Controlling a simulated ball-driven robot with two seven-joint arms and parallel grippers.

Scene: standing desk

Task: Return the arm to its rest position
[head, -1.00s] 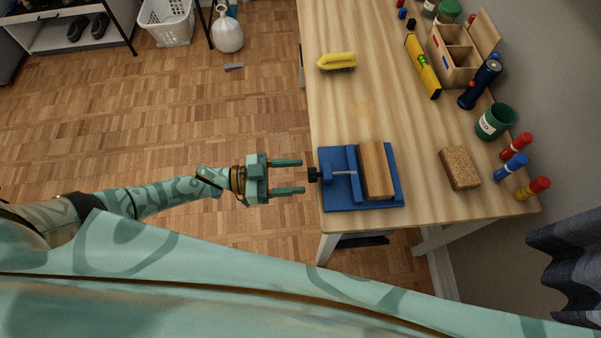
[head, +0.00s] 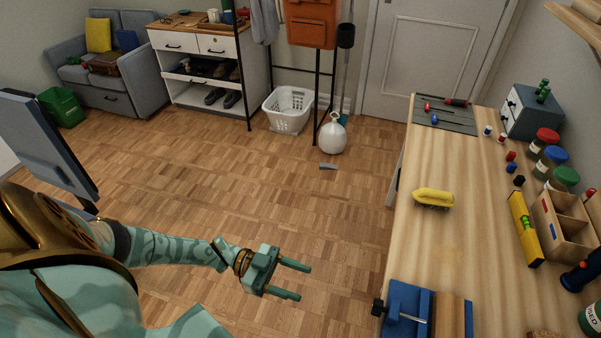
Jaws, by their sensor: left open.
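My left gripper (head: 294,280) is open and empty. It hangs over the parquet floor, left of the desk, with its fingers pointing right toward the blue vise. A clear gap separates the fingertips from the vise. The blue vise (head: 399,307) sits at the near left corner of the wooden desk (head: 455,240) with a wooden block (head: 450,315) in it; the frame's lower edge cuts both off. My right gripper is not in view.
On the desk are a yellow brush (head: 433,197), a yellow level (head: 521,228), a wooden organizer (head: 562,228) and several jars. A white basket (head: 288,110) and a white jug (head: 332,135) stand on the floor behind. A small grey object (head: 328,166) lies on open floor.

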